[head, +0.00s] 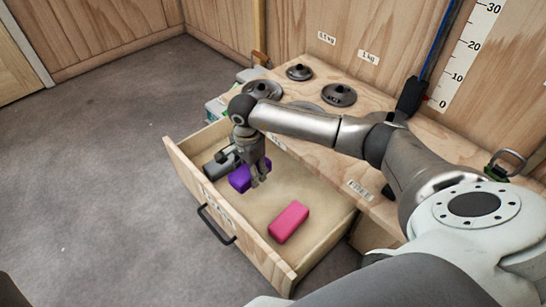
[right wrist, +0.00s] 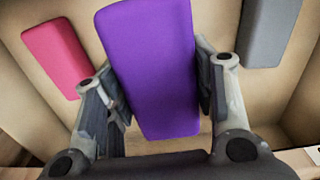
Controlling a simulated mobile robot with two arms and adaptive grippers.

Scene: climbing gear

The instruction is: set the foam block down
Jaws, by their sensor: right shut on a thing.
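A purple foam block (head: 240,178) is between the fingers of my right gripper (head: 256,178), inside the open drawer (head: 268,244). In the right wrist view the purple block (right wrist: 150,70) is clasped on both long sides by the fingers. It looks larger and nearer than the other blocks there; I cannot tell whether it touches the drawer floor. A pink block (head: 288,222) lies on the drawer floor towards the right and also shows in the right wrist view (right wrist: 58,55). A grey block (head: 222,160) lies at the drawer's left end, partly hidden by the gripper. My left gripper is not in view.
The drawer floor is bare around the pink block and between it and the purple one. The wooden counter (head: 318,133) behind carries several dark round weights (head: 339,94). The drawer's front wall has a black handle (head: 216,226). The grey floor (head: 90,180) at left is clear.

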